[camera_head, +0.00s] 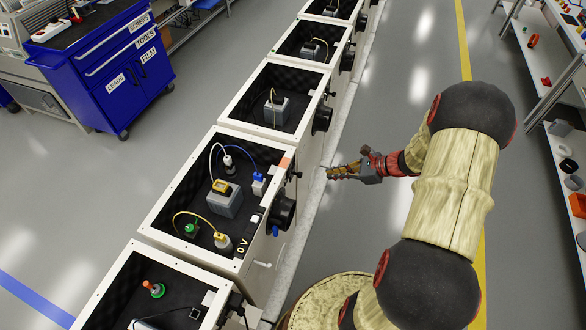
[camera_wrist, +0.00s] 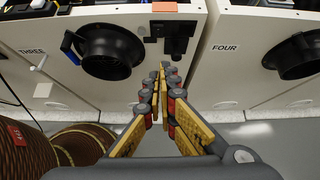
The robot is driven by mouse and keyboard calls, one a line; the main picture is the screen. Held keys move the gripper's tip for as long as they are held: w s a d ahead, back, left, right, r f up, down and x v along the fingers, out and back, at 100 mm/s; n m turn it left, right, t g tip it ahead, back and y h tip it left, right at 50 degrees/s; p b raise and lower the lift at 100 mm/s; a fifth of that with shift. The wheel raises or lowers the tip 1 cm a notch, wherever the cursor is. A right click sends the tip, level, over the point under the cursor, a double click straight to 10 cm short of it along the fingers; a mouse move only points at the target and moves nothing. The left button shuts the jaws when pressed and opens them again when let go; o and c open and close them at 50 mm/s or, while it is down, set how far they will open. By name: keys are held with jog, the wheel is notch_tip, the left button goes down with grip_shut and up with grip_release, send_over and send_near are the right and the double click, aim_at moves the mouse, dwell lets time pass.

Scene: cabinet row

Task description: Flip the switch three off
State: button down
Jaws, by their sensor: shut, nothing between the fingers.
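The cabinet labelled THREE (camera_wrist: 120,75) fills the left and middle of the wrist view. A black fitting (camera_wrist: 174,38) sits right of the port, under a salmon patch (camera_wrist: 165,7). My gripper (camera_wrist: 167,77) is shut and empty, its fingertips in front of the cabinet just below the black fitting, apparently apart from it. In the head view my gripper (camera_head: 331,172) hangs over the floor right of the cabinet row.
The cabinet labelled FOUR (camera_wrist: 270,75) stands to the right in the wrist view, past a narrow gap. A white lever (camera_head: 262,264) sticks out from the row. A blue tool cart (camera_head: 135,85) and right-hand shelves (camera_head: 540,95) flank the scene. The aisle (camera_head: 385,90) is clear.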

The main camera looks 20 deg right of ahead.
jog(key=shift+s+a, duration=0.1)
jog(key=shift+s, duration=0.05)
dwell(0.3)
jog(key=b+x, duration=0.1)
jog(key=x, duration=0.3)
jog(key=a+r+b+x, duration=0.1)
jog(key=b+x, duration=0.1)
jog(key=x, duration=0.2)
jog(key=w+r+b+x, duration=0.1)
jog(key=b+x, duration=0.1)
jog(key=x, duration=0.2)
jog(key=shift+w+a, duration=0.3)
jog(key=shift+a, duration=0.1)
